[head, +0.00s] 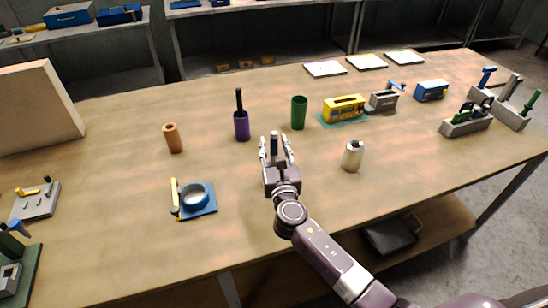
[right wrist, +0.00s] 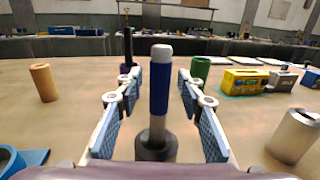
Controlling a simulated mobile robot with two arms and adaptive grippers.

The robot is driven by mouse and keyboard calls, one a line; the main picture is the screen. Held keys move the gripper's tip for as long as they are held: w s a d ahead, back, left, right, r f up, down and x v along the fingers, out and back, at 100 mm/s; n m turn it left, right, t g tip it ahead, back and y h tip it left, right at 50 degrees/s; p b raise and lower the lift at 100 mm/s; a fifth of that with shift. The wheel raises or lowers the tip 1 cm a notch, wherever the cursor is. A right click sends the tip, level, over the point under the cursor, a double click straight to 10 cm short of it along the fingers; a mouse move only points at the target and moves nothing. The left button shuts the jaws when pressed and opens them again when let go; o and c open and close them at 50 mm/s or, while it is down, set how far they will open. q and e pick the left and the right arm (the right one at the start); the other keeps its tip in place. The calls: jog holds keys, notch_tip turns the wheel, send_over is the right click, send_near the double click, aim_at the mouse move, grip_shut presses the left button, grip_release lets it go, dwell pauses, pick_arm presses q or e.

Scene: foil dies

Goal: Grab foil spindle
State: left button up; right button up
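The foil spindle is most likely the upright piece with a blue sleeve, pale top, grey shaft and dark round base; it shows in the right wrist view (right wrist: 159,88) and in the head view (head: 274,145). It stands between the two fingers of my right gripper (head: 275,142). In the right wrist view the fingers of the right gripper (right wrist: 159,82) are spread, with a visible gap on each side of the spindle. The right gripper is open and holds nothing. My left gripper is not in view.
A purple cup with a black rod (head: 241,124) and a green cup (head: 299,113) stand behind the gripper. A silver cylinder (head: 353,156) is to the right. A brown cylinder (head: 173,138) and a blue ring fixture (head: 210,201) are to the left.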

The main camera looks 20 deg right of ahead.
grip_shut()
dwell(0.4)
